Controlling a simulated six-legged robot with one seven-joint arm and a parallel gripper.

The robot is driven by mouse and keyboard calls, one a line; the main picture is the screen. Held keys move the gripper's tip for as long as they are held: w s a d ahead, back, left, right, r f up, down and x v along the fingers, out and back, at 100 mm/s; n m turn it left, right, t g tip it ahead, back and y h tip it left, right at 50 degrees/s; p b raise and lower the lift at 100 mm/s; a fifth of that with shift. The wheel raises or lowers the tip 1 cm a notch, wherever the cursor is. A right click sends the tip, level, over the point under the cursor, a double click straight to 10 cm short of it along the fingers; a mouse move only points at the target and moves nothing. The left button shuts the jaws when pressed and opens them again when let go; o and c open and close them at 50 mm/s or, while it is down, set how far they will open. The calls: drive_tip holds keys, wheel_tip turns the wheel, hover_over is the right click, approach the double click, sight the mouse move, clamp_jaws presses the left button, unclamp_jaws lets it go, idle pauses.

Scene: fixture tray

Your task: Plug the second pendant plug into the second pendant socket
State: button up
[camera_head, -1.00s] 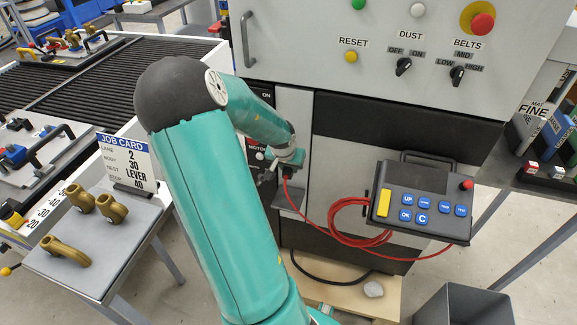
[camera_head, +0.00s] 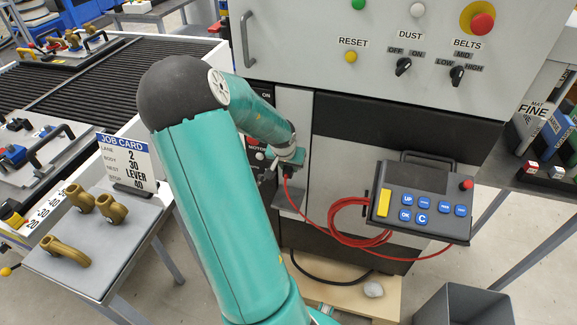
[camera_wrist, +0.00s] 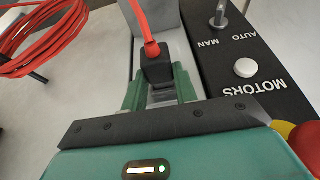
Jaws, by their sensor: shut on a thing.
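My gripper (camera_wrist: 163,97) is shut on the black plug (camera_wrist: 155,64), which has a red cable (camera_wrist: 143,20) leaving its far end in the wrist view. In the head view the gripper (camera_head: 287,168) is at the front of the grey cabinet, and the plug is small and partly hidden by my arm. The red cable (camera_head: 335,215) runs to the pendant (camera_head: 422,200), a dark box with blue buttons at the right. I cannot make out the second pendant socket in either view.
A MOTORS panel (camera_wrist: 255,90) with a switch and white button is close to the right of my gripper in the wrist view. The cable coil (camera_wrist: 40,35) hangs at upper left. A job card table (camera_head: 95,230) stands left. A grey bin (camera_head: 465,305) stands lower right.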

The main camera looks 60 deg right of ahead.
drive_tip(key=shift+d, duration=0.25)
drive_tip(key=o, duration=1)
drive_tip(key=w+v, duration=0.1)
drive_tip(key=v, duration=1.2)
drive_tip(key=shift+s+r, duration=0.45)
drive_tip(key=shift+a, duration=0.1)
